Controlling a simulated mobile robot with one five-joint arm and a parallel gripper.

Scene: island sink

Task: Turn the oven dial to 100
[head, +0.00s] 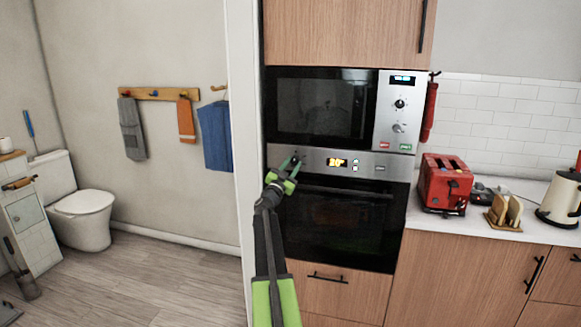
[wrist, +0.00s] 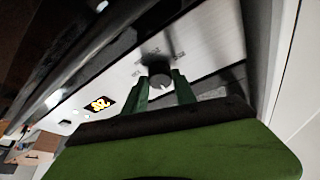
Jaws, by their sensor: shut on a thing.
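The oven (head: 340,215) is built into the tall wooden cabinet, with a steel control strip across its top. Its orange display (head: 336,162) looks like it reads 20; it also shows in the wrist view (wrist: 100,104), tilted. My gripper (head: 293,163) is at the left end of the strip. The dial is hidden behind my gripper in the head view. The dial's markings are too small to read.
A microwave (head: 320,105) with its own knobs (head: 399,104) sits just above the oven. The oven door handle (head: 345,192) runs below the strip. A white wall edge (head: 243,120) stands close on the left. A red toaster (head: 443,182) is on the counter to the right.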

